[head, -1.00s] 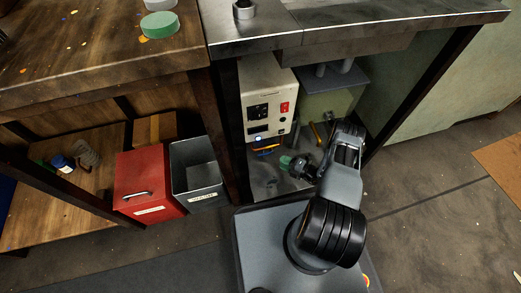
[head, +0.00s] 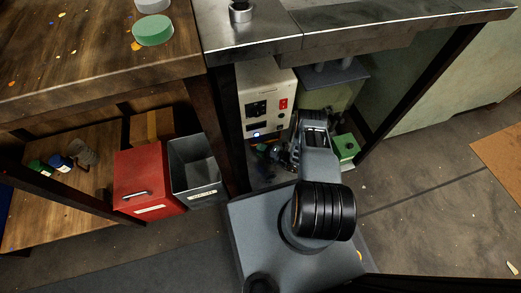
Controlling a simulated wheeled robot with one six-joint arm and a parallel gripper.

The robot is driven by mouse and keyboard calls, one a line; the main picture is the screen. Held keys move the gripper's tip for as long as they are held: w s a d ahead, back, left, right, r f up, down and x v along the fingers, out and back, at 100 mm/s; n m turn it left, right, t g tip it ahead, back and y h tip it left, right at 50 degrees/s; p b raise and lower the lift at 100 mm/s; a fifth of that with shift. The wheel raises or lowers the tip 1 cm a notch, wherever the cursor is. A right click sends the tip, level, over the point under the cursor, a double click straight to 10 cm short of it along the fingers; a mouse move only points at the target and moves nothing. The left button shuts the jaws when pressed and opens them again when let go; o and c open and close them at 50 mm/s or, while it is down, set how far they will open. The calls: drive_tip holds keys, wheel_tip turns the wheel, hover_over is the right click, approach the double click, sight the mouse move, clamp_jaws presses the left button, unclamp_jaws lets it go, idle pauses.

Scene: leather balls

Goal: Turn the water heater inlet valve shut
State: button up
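A pale box-shaped unit (head: 264,98) with dark panels, a red switch and a lit blue spot stands under the metal bench; it may be the water heater. I cannot make out an inlet valve; the area below and right of the unit is dark and partly covered by my arm. My gripper (head: 272,152) reaches in under the bench, low in front of the unit. Its fingers are small, dark and partly hidden, so I cannot tell their opening or whether they touch anything.
The metal bench top (head: 350,22) overhangs the space, with dark legs on both sides. A green box (head: 345,147) sits right of my arm. A red box (head: 147,180) and an open grey bin (head: 196,172) stand at left. The floor at right is mostly clear.

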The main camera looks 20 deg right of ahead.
drive_tip(key=shift+c, duration=0.3)
clamp_jaws()
